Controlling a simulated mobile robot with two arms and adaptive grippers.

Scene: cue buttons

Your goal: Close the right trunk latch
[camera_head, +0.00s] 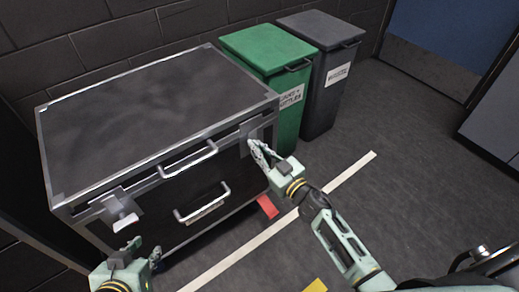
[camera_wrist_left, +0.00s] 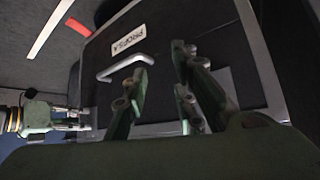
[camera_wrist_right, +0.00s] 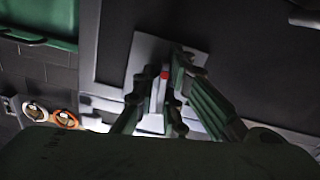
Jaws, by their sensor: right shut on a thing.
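The dark trunk (camera_head: 130,95) with metal edging stands at the left in the head view. Its right latch (camera_head: 253,131) is at the front's upper right corner. My right gripper (camera_head: 262,153) is at this latch. In the right wrist view, the latch's pale lever with a red tip (camera_wrist_right: 164,75) lies between the fingers, against a grey plate (camera_wrist_right: 146,52). The fingers partly hide it. The left latch (camera_head: 124,219) sticks out at the front's left corner. My left gripper (camera_head: 137,250) is below it, open and empty, near the trunk front.
The trunk front has two handles (camera_head: 203,203). A green bin (camera_head: 268,45) and a grey bin (camera_head: 325,75) stand just right of the trunk. A red mark (camera_head: 267,207) and white line (camera_head: 240,248) are on the floor. The floor at right is clear.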

